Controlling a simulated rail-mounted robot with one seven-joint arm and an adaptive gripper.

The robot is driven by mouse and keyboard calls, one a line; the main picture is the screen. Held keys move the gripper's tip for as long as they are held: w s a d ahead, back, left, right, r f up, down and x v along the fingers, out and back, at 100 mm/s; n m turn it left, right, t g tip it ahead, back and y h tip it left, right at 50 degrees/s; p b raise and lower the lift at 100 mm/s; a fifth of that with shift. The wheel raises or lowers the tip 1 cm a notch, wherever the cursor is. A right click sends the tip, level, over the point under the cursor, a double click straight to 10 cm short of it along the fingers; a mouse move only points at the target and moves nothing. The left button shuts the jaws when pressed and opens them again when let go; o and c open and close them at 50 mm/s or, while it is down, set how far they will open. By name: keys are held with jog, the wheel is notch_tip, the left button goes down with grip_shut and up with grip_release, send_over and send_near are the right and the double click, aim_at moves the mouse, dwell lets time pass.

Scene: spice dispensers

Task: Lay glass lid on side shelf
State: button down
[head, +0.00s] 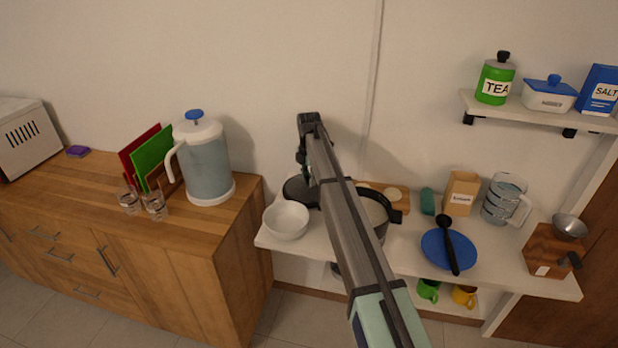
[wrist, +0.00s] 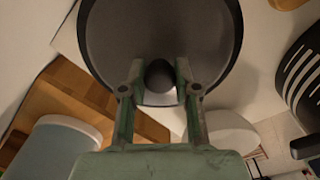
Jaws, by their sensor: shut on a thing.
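The round lid (wrist: 160,28) has a dark grey, see-through-looking disc, a dark rim and a black knob. In the wrist view my gripper (wrist: 160,88) is closed around the knob, one finger on each side. In the head view, part of the dark lid (head: 296,191) shows just left of my arm, over the left end of the white side shelf (head: 400,258), behind the white bowl (head: 286,221). I cannot tell whether the lid touches the shelf.
An open pot (head: 373,211) with a dark handle stands right of my arm. A blue plate (head: 436,252) with a black spoon, a measuring jug (head: 503,200) and a coffee grinder (head: 545,250) stand further right. The wooden cabinet (head: 225,235) with a drinks dispenser (head: 205,165) borders the left.

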jog(key=c, duration=0.8)
grip_release()
jog(key=shift+c, duration=0.2)
notch_tip(320, 180, up, 12)
jog(key=b, duration=0.2)
jog(key=shift+r, duration=0.15)
